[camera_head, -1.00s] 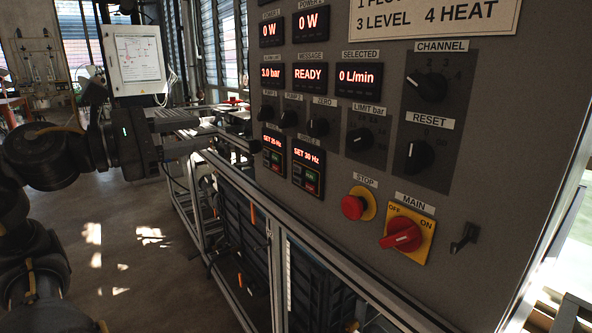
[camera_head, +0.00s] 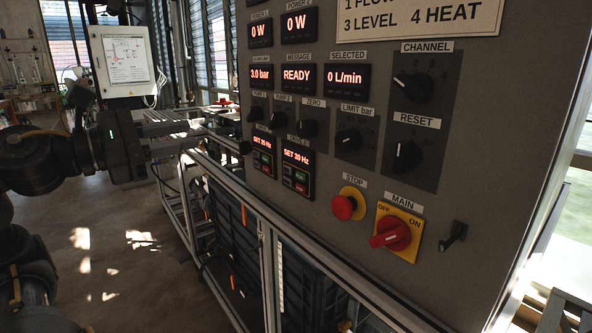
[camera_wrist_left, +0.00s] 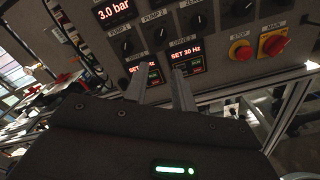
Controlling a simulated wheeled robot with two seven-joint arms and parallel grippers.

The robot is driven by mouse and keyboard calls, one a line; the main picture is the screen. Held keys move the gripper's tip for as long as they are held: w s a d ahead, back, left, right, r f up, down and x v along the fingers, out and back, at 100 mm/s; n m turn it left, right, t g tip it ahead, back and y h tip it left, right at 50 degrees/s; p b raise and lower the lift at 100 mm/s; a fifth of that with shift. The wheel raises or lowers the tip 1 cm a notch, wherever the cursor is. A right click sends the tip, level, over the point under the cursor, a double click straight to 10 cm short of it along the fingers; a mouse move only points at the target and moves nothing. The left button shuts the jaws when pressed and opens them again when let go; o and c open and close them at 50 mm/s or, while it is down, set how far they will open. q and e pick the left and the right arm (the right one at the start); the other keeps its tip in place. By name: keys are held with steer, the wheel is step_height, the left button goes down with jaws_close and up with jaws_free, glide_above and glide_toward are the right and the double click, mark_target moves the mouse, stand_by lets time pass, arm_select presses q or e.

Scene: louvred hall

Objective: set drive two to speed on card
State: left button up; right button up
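The drive two unit (camera_head: 297,167) is low on the grey control panel and its red display reads SET 30 Hz. It has a green key and a red key below. The drive one unit (camera_head: 263,156), left of it, appears to read SET 25 Hz. Both also show in the wrist view, with drive two (camera_wrist_left: 187,62) ahead of the fingers. My left gripper (camera_head: 216,138) reaches in from the left, its fingers apart and empty. One dark fingertip lies close to drive one's left edge; I cannot tell whether it touches. The right gripper is out of view.
The panel has knobs, a red STOP button (camera_head: 344,207) and a MAIN switch (camera_head: 391,233). A metal rail (camera_head: 262,212) runs below the drives.

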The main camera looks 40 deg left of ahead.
arm_select(q)
jaws_close()
stand_by(1.4)
